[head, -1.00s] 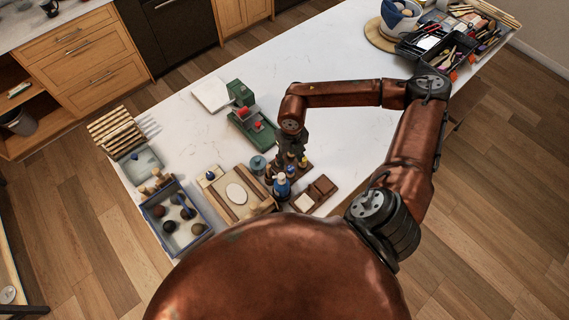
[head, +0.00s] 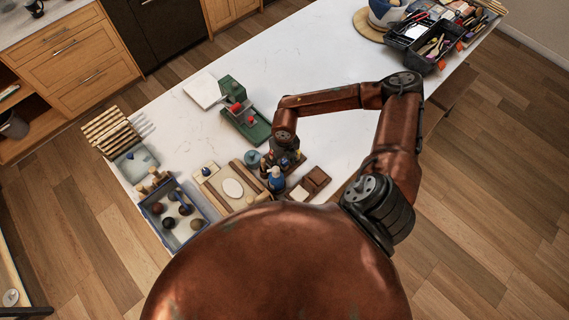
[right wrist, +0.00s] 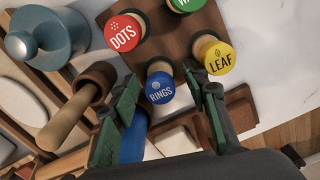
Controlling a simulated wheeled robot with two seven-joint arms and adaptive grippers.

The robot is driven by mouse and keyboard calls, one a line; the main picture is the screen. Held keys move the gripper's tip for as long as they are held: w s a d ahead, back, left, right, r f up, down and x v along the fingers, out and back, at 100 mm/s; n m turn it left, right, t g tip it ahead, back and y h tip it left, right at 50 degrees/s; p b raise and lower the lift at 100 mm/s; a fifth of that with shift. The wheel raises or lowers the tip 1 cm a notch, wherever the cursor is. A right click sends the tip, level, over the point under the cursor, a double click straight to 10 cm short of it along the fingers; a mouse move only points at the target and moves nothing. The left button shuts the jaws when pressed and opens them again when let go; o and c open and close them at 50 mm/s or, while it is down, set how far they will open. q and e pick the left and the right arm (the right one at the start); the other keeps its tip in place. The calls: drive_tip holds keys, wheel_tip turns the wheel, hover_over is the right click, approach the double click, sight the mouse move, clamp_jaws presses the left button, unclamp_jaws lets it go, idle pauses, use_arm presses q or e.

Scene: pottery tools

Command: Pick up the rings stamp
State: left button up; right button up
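The rings stamp, with a round blue top (right wrist: 160,88) lettered RINGS, stands at the near edge of a brown wooden stand (right wrist: 178,45) in the right wrist view. My right gripper (right wrist: 168,98) is open, one finger on each side of the blue top, with small gaps showing. The red DOTS stamp (right wrist: 122,33), the yellow LEAF stamp (right wrist: 217,58) and a partly cut-off green stamp (right wrist: 187,4) share the stand. In the head view my right gripper (head: 281,157) is low over the stand, and its fingertips are mostly hidden. My left gripper is not in view.
A wooden-handled tool (right wrist: 68,122) lies left of the gripper. A blue bottle (head: 276,180) stands close in front. A teal round pot (head: 252,158), a green press (head: 246,122) and a blue-rimmed tray (head: 172,215) are nearby.

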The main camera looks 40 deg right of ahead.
drive_tip(key=c, duration=1.1)
drive_tip(key=shift+o, duration=0.2)
